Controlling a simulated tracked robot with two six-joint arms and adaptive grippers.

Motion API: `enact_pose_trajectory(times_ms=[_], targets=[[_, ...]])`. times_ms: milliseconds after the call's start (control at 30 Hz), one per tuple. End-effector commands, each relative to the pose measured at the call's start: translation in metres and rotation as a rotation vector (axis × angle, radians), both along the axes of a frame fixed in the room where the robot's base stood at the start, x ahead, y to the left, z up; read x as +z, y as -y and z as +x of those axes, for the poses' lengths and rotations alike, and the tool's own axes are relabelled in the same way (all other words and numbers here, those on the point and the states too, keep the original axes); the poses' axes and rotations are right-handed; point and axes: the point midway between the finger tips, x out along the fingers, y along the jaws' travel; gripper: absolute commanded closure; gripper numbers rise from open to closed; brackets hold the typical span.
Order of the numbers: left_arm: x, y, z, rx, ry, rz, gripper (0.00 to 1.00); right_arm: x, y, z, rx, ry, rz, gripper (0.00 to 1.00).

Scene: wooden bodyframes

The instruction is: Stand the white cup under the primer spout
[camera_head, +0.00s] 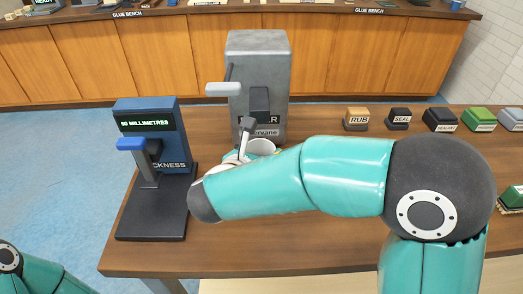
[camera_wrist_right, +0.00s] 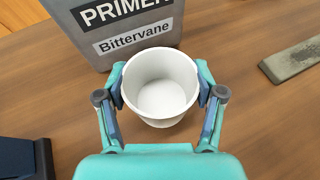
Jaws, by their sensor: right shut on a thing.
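The white cup (camera_wrist_right: 160,90) is upright and looks empty in the right wrist view. My right gripper (camera_wrist_right: 160,80) is shut on it, with one finger on each side. In the head view the cup (camera_head: 262,146) is mostly hidden behind my right arm. The grey primer dispenser (camera_head: 259,50) stands behind the cup, and its dark spout (camera_head: 259,98) shows above it. The cup is close to the dispenser's labelled front (camera_wrist_right: 120,30). I cannot tell whether its base touches the table. My left gripper is out of view.
A thickness gauge (camera_head: 148,130) reading 50 millimetres stands left of the dispenser on the wooden table (camera_head: 320,262). Several labelled blocks, including a rub block (camera_head: 356,119), line the right back edge. A grey flat bar (camera_wrist_right: 292,60) lies right of the cup.

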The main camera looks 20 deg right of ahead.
Motion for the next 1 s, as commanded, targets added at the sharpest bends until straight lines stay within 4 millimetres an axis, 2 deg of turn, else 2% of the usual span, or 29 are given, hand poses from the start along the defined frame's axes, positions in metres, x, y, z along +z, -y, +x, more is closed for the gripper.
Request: enact_pose_trajectory(times_ms=[433, 467, 600, 633, 1000], targets=[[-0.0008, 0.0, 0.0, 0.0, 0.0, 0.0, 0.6, -0.0006, -0.0006, 0.0, 0.001, 0.001, 0.0, 0.72], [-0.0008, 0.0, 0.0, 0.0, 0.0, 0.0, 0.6, -0.0007, -0.0006, 0.0, 0.001, 0.001, 0.0, 0.29], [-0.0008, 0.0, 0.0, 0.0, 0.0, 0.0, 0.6, -0.0007, -0.0007, 0.0001, 0.001, 0.001, 0.0, 0.06], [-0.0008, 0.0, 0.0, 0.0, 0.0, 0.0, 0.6, -0.0007, -0.0007, 0.0001, 0.001, 0.001, 0.0, 0.03], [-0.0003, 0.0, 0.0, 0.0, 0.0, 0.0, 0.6, -0.0006, -0.002, -0.0013, 0.001, 0.0, 0.0, 0.03]])
